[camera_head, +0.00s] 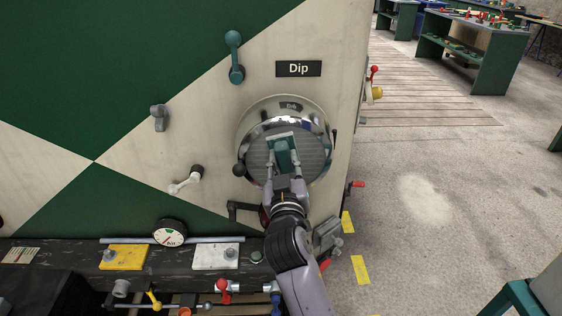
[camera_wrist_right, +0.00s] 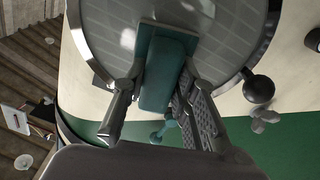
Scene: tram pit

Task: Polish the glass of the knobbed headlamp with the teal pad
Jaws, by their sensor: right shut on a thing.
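The knobbed headlamp (camera_head: 311,161) sits on the cream and green panel under a black "Dip" plate (camera_head: 298,69). It has a chrome rim, ribbed glass and a dark round knob (camera_head: 239,170) at its lower left. My right gripper (camera_head: 284,165) is shut on the teal pad (camera_head: 282,153) and holds it in front of the glass. In the right wrist view the pad (camera_wrist_right: 163,72) is between the two fingers, its far end at the glass (camera_wrist_right: 115,25). I cannot tell whether the pad touches the glass. The knob also shows there (camera_wrist_right: 258,88). My left gripper is not in view.
A teal lever (camera_head: 235,58), a grey knob (camera_head: 159,117) and a pale lever (camera_head: 186,180) stick out left of the lamp. A dark crank handle (camera_head: 240,210) sits below it. A gauge (camera_head: 170,233) and several small fittings line the ledge. Open floor lies right.

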